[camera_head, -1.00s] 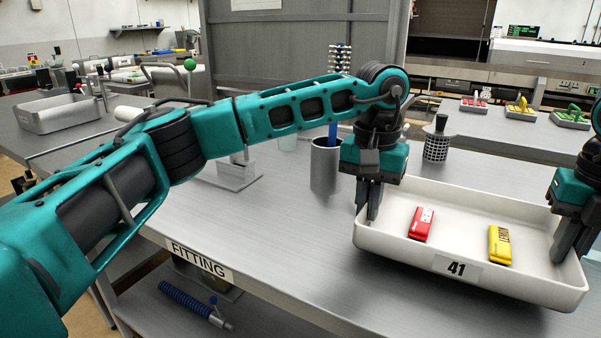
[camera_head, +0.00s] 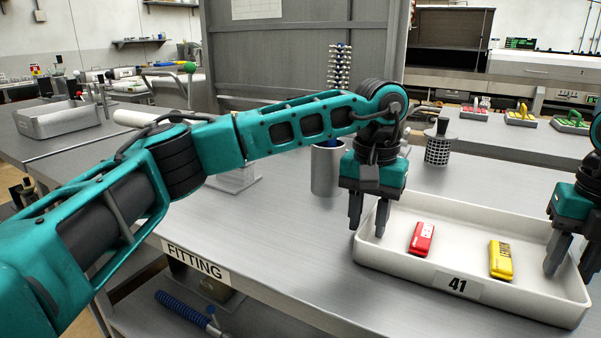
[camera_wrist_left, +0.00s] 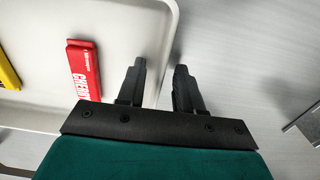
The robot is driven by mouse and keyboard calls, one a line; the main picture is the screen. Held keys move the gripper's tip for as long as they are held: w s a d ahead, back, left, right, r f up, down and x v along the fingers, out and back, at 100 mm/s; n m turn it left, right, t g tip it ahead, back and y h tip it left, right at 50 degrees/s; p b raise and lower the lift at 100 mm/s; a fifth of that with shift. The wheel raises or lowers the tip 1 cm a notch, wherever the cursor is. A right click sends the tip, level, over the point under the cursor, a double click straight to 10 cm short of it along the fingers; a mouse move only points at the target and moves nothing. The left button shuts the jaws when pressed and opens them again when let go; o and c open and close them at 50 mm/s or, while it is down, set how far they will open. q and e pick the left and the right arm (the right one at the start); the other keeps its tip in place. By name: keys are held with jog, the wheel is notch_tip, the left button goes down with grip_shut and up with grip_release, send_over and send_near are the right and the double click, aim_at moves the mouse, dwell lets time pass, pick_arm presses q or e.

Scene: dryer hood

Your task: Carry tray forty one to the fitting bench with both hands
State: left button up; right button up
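Tray forty one (camera_head: 458,286) is a white, shallow tray with a "41" label on its front wall. It appears to rest level on the grey fitting bench (camera_head: 290,255), near its front edge. A red piece (camera_head: 421,239) and a yellow piece (camera_head: 501,259) lie inside it. My left gripper (camera_head: 369,220) is open, one finger each side of the tray's left wall; the left wrist view shows the rim (camera_wrist_left: 166,75) between its apart fingers (camera_wrist_left: 160,85). My right gripper (camera_head: 572,262) is open, its fingers either side of the tray's right wall; part of this gripper is cut off by the frame.
A metal cup (camera_head: 327,170) stands behind my left gripper, and a mesh holder (camera_head: 438,148) stands further back. A grey bin (camera_head: 60,119) is at the back left. Several coloured pieces on small trays (camera_head: 521,117) stand on the far table. The bench middle is fairly clear.

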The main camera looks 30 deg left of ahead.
jog(key=shift+r, duration=0.25)
pick_arm(q)
notch_tip(320, 180, up, 12)
pick_arm(e)
notch_tip(320, 180, up, 12)
jog(key=shift+f, duration=0.2)
dwell(0.3)
jog(key=shift+f, duration=0.1)
dwell(0.3)
